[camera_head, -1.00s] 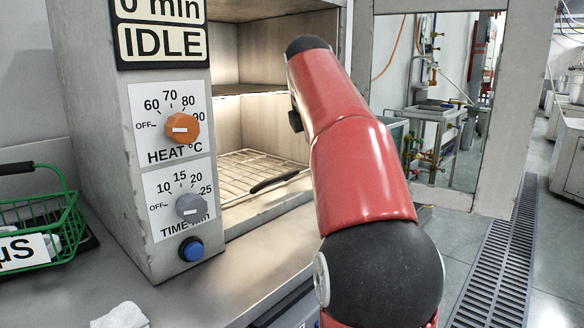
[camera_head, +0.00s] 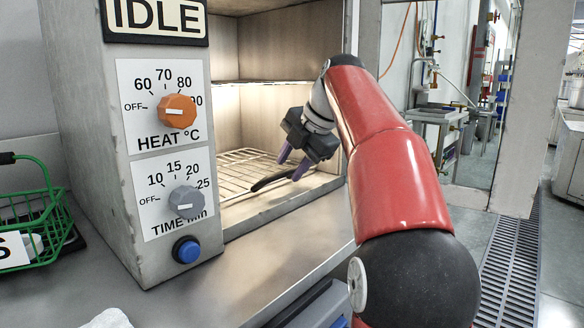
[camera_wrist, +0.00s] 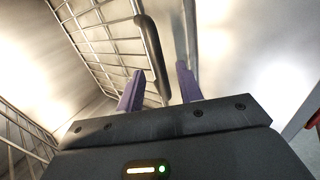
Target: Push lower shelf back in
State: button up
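The lower shelf (camera_head: 238,168) is a wire rack low inside the lit oven chamber, with a dark bar handle (camera_head: 272,181) along its front. The handle also shows in the wrist view (camera_wrist: 150,50), running beside the wire grid (camera_wrist: 95,35). My gripper (camera_head: 290,169) is at the chamber opening, its purple fingers pointing down toward the handle. In the wrist view the fingers (camera_wrist: 160,88) are apart, and the handle's near end appears between them. I cannot tell whether they touch it.
The upper shelf (camera_head: 290,81) crosses the chamber above my gripper. The oven's control panel (camera_head: 165,150) stands left of the opening. The glazed door (camera_head: 515,110) stands open on the right.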

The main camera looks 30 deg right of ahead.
jog(key=shift+w+f, duration=0.15)
jog(key=shift+f, duration=0.05)
jog(key=shift+c, duration=0.4)
grip_shut()
jog(key=shift+w+a+r+p, duration=0.1)
jog(key=shift+w+a+p, duration=0.2)
jog(key=shift+w, duration=0.3)
jog(key=shift+w+a+r+p, duration=0.1)
jog(key=shift+w+a+p, duration=0.1)
jog(key=shift+w+p, duration=0.3)
jog(key=shift+w+f, duration=0.1)
jog(key=shift+o, duration=0.4)
grip_release()
jog(key=shift+w, duration=0.1)
